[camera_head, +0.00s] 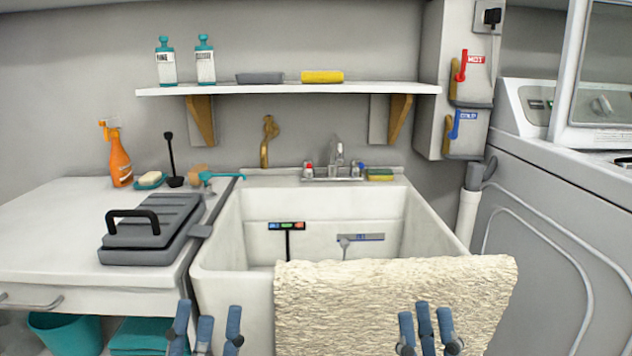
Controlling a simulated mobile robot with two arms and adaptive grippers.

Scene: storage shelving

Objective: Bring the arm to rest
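My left gripper (205,330) shows at the bottom edge of the head view, in front of the sink's left front corner. Its blue-grey fingers are spread apart with nothing between them. My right gripper (428,332) is at the bottom edge, right of the middle, in front of the cream towel (340,310). Its fingers are upright and spaced a little apart, and I see nothing held. Both arms behind the grippers are out of view.
The white sink (232,310) stands ahead, with the towel over its front rim. A counter (50,235) at left carries a grey case (150,230) and an orange spray bottle (119,158). A shelf (290,89) hangs above. A washing machine (560,220) stands at right.

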